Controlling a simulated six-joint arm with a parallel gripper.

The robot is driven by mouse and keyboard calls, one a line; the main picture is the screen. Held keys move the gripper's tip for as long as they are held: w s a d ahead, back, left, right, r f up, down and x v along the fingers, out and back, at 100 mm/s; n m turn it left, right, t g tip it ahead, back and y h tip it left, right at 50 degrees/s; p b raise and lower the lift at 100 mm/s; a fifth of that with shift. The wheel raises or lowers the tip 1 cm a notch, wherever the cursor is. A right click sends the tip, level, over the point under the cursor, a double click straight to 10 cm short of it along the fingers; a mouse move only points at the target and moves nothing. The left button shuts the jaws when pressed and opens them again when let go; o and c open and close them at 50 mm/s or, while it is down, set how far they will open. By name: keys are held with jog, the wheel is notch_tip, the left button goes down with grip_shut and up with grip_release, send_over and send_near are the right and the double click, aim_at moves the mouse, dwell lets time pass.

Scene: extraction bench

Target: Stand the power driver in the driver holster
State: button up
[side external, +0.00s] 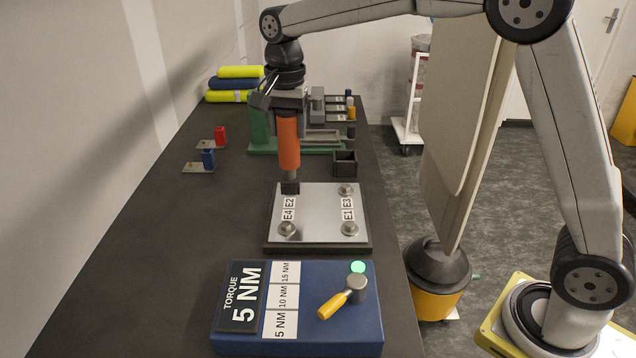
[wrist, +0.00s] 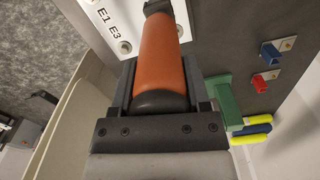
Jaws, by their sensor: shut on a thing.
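The power driver (side external: 289,142) has an orange body and dark ends. My gripper (side external: 288,108) is shut on its upper part and holds it upright, tip down. Its dark lower end is at the E2 corner of the metal plate (side external: 318,210); whether it touches there I cannot tell. In the wrist view the orange driver (wrist: 162,45) lies between the fingers of my gripper (wrist: 160,92). A small dark open-topped square box (side external: 345,163), which looks like the driver holster, stands right of the driver, behind the plate. It appears empty.
Bolt heads show at E4 (side external: 287,229), E1 (side external: 349,229) and E3 (side external: 347,190). A blue torque box (side external: 300,335) with a yellow-handled lever and lit green lamp stands in front. A green fixture (side external: 259,130) is behind the driver. The left bench is mostly clear.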

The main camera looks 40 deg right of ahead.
jog(key=w+d, duration=0.3)
jog(key=d, duration=0.9)
jog(key=w+d, duration=0.3)
jog(key=d, duration=0.9)
notch_tip(320, 180, down, 9)
jog(key=shift+s+a+r, duration=0.15)
jog(key=shift+a+r, duration=0.05)
jog(key=shift+a, duration=0.1)
jog(key=shift+f, duration=0.15)
jog(key=o, duration=1.3)
jog(key=shift+f, duration=0.1)
notch_tip(320, 180, up, 12)
jog(key=shift+r, duration=0.15)
